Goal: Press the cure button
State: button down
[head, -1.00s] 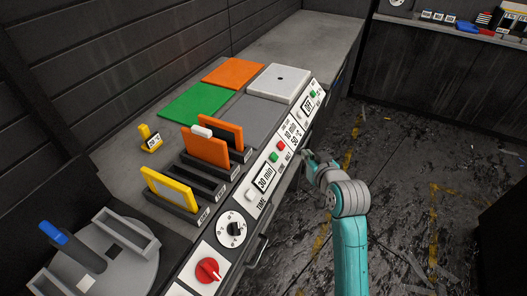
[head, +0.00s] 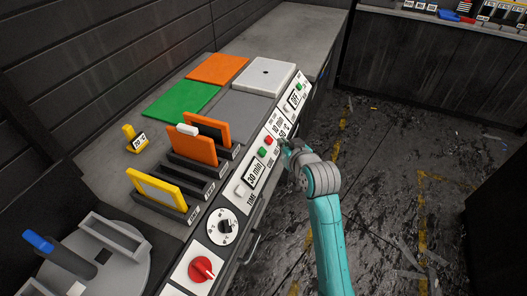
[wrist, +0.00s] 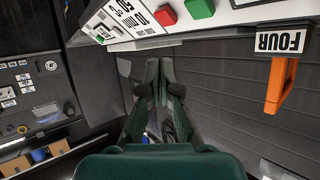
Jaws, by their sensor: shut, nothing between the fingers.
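The green button (head: 262,152) beside the "CURE" lettering is on the sloped white front panel (head: 240,190), with a red button (head: 268,140) just beyond it. Both also show at the top of the wrist view, green (wrist: 199,8) and red (wrist: 166,15). My gripper (head: 284,146) is at the panel's front edge, just right of the two buttons, and partly hides the lettering there. In the wrist view my gripper (wrist: 159,72) is shut and empty. Its tips appear apart from the green button; the exact gap is hard to tell.
A time display (head: 256,174) and dial (head: 222,227) lie nearer on the panel, with a red knob (head: 201,268). Another green button (head: 298,87) is farther along. An orange plate (head: 193,146) stands in the slotted rack behind the panel. The floor at right is open.

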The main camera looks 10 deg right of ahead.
jog(key=shift+w+a+f, duration=0.4)
jog(key=shift+a+f, duration=0.1)
jog(key=shift+f, duration=0.15)
jog(key=shift+w+a+f, duration=0.35)
jog(key=shift+a+f, duration=0.2)
jog(key=shift+f, duration=0.1)
jog(key=shift+w+a+f, duration=0.4)
jog(key=shift+a+f, duration=0.1)
jog(key=shift+f, duration=0.15)
jog(key=shift+w+a+f, duration=0.2)
jog(key=shift+a+f, duration=0.05)
jog(key=shift+f, duration=0.05)
jog(key=shift+w+a+f, duration=0.15)
jog(key=shift+a+f, duration=0.1)
jog(key=shift+f, duration=0.1)
dwell(1.1)
jog(key=shift+r, duration=0.1)
jog(key=shift+s+d+r, duration=0.35)
jog(key=shift+d+r, duration=0.15)
jog(key=shift+r, duration=0.05)
dwell(0.3)
jog(key=shift+s+d+r, duration=0.55)
jog(key=shift+d+r, duration=0.2)
jog(key=shift+r, duration=0.15)
jog(key=shift+s+d+r, duration=0.5)
jog(key=shift+d+r, duration=0.2)
jog(key=shift+r, duration=0.2)
